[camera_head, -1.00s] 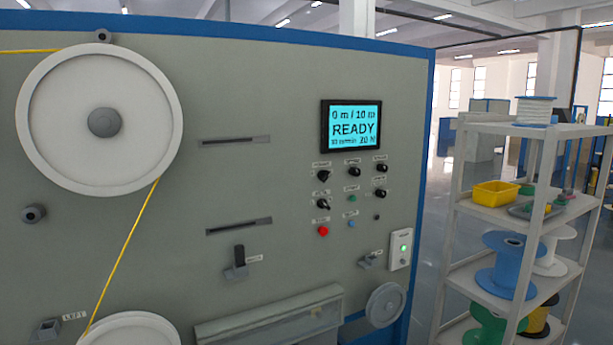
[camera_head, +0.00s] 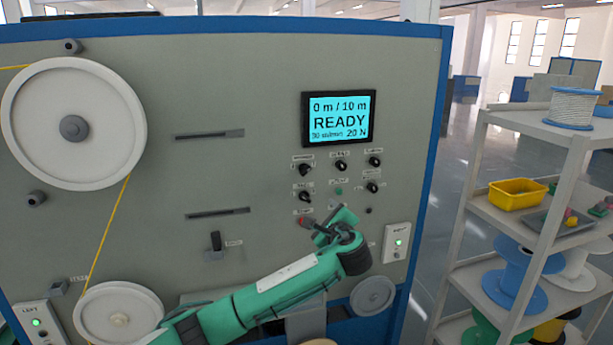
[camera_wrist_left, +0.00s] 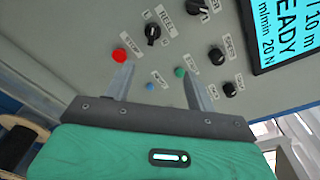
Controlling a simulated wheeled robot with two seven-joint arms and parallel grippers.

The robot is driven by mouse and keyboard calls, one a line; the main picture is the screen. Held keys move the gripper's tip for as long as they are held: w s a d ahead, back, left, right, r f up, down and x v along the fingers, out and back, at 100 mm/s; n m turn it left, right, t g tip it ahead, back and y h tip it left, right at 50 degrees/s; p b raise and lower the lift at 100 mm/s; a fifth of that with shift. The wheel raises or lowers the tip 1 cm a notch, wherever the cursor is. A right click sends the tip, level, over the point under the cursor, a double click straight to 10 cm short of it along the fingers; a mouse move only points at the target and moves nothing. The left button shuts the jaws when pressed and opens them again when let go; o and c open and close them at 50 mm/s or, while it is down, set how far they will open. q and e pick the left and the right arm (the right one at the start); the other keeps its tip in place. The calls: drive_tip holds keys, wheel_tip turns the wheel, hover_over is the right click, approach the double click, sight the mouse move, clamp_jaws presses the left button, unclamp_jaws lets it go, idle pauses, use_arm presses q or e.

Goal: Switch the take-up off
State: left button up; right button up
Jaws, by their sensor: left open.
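The grey machine panel carries several black rotary knobs, including an upper-left knob (camera_head: 304,169) and a lower-left knob (camera_head: 304,197). Their labels are too small to read surely, so I cannot tell which is the take-up switch. A red button (camera_head: 303,222) and a green button (camera_head: 339,192) sit among them. My left gripper (camera_head: 330,226) is in front of the lower controls. In the left wrist view its fingers (camera_wrist_left: 158,72) are open and empty, spread toward the red button (camera_wrist_left: 119,55), blue button (camera_wrist_left: 150,86) and green button (camera_wrist_left: 180,72). A black knob (camera_wrist_left: 153,32) lies beyond them. My right gripper is not in view.
The display (camera_head: 339,118) reads READY, 0 m / 10 m, 20 N. A white box with a green light (camera_head: 397,243) is right of the gripper. A yellow cable (camera_head: 110,225) runs between white wheels at left. A shelf (camera_head: 520,125) stands at right.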

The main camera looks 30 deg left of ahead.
use_arm(q)
drive_tip(key=y, duration=0.1)
approach(307, 172)
drive_tip(key=v, duration=0.4)
drive_tip(key=p, duration=0.1)
drive_tip(key=p+x, duration=0.5)
drive_tip(key=x, duration=0.7)
drive_tip(key=shift+a+r, duration=0.15)
drive_tip(key=shift+w+a, duration=0.4)
drive_tip(key=shift+a, duration=0.05)
drive_tip(key=shift+c, duration=0.5)
drive_tip(key=c, duration=0.9)
drive_tip(key=shift+f, duration=0.2)
